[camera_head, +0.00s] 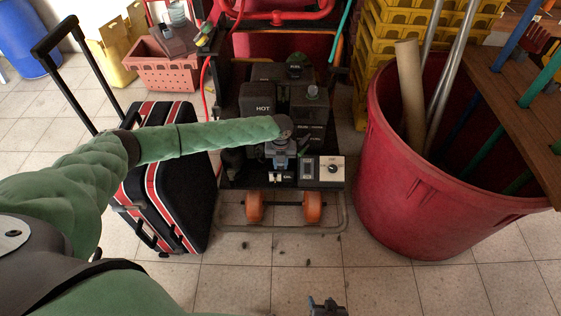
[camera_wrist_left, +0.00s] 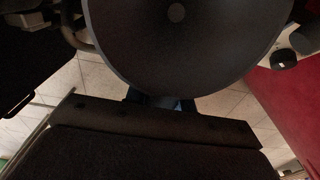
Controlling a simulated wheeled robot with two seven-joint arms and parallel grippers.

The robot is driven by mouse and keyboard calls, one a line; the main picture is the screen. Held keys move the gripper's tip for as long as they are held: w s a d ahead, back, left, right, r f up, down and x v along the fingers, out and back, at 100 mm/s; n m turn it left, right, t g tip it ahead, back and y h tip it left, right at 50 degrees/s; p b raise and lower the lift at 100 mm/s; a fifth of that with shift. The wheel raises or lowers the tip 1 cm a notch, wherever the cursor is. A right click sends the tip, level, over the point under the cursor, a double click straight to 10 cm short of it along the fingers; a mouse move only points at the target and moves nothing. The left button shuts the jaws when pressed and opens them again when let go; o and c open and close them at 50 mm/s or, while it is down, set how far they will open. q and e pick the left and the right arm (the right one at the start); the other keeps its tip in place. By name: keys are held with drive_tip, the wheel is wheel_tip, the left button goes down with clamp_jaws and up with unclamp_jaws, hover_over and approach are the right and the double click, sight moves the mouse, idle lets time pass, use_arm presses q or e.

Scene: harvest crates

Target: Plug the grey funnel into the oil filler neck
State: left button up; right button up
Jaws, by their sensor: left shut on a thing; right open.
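The grey funnel (camera_wrist_left: 180,55) fills the top of the left wrist view as a wide dark grey disc with a small round spot near its middle. My left gripper (camera_head: 280,160) is shut on it, low over the front of the dark machine (camera_head: 312,133). In the head view my arm and gripper cover this area, and I cannot make out the funnel clearly. I cannot pick out the oil filler neck, nor tell whether the funnel touches it. My right gripper (camera_head: 326,308) is open and empty at the bottom edge, over the floor.
A black suitcase (camera_head: 185,200) with red stripes stands left of the machine, below my left arm. A large red bin (camera_head: 425,205) with tubes stands close on the right. Yellow crates (camera_head: 405,45) are stacked behind it.

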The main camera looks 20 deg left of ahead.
use_arm(q)
drive_tip(key=shift+p, duration=0.3)
idle(0.7)
idle(0.9)
drive_tip(key=shift+p, duration=0.35)
idle(0.4)
drive_tip(key=shift+f, duration=0.15)
drive_tip(key=shift+f, duration=0.25)
drive_tip(key=shift+f, duration=0.35)
drive_tip(key=shift+f, duration=0.25)
drive_tip(key=shift+f+b, duration=0.1)
drive_tip(key=shift+b, duration=0.2)
